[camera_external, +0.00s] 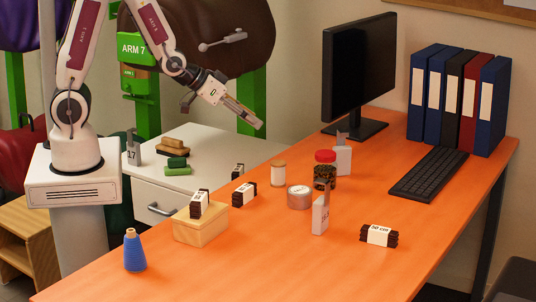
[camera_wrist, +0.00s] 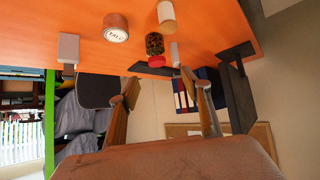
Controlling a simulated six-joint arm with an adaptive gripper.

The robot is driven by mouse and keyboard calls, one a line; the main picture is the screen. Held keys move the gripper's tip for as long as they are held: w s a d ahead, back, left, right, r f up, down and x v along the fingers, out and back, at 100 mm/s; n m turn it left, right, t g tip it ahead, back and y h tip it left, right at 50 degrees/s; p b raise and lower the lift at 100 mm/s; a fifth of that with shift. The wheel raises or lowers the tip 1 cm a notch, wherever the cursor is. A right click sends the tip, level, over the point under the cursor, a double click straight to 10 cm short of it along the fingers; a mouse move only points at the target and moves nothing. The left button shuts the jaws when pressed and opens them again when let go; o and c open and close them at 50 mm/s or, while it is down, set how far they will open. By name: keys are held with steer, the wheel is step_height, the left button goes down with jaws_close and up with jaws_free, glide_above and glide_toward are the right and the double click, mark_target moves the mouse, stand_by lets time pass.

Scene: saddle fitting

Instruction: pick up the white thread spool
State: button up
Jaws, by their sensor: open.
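The white thread spool (camera_external: 278,174) stands upright on the orange table, with pale wooden ends, left of a red-lidded jar (camera_external: 325,170). In the wrist view, the white spool (camera_wrist: 166,14) shows at the top edge, partly cut off by the frame. My gripper (camera_external: 258,124) is raised above the table, up and left of the spool in the external view, and apart from it. In the wrist view my gripper (camera_wrist: 160,82) has its two fingers spread, with nothing held between them.
A round tin (camera_external: 299,197) stands close to the spool. A wooden box (camera_external: 201,224), a blue thread cone (camera_external: 134,251) and dark labelled bundles (camera_external: 379,236) are around. The monitor (camera_external: 358,75) stands behind.

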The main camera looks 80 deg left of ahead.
step_height(320, 180, down, 6)
steer(key=w+a+t, duration=0.1)
steer(key=w, duration=0.2)
steer(key=t+y, duration=0.1)
steer(key=t, duration=0.1)
glide_toward(278, 171)
steer(key=w, duration=0.1)
steer(key=w+a, duration=0.1)
steer(key=w, duration=0.1)
steer(key=shift+w+a+r, duration=0.25)
steer(key=shift+a+r, duration=0.1)
steer(key=shift+a, duration=0.05)
steer(key=shift+s+a+f+n, duration=0.1)
steer(key=shift+s+f+n, duration=0.1)
steer(key=shift+f, duration=0.35)
steer(key=shift+s+a+f+n, duration=0.1)
steer(key=shift+s+f, duration=0.15)
steer(key=shift+f, duration=0.25)
steer(key=shift+w, duration=0.1)
steer(key=shift+x, duration=1.25)
steer(key=shift+f+x, duration=0.25)
steer(key=shift+x, duration=2.35)
steer(key=shift+c, duration=0.3)
steer(key=c, duration=1.1)
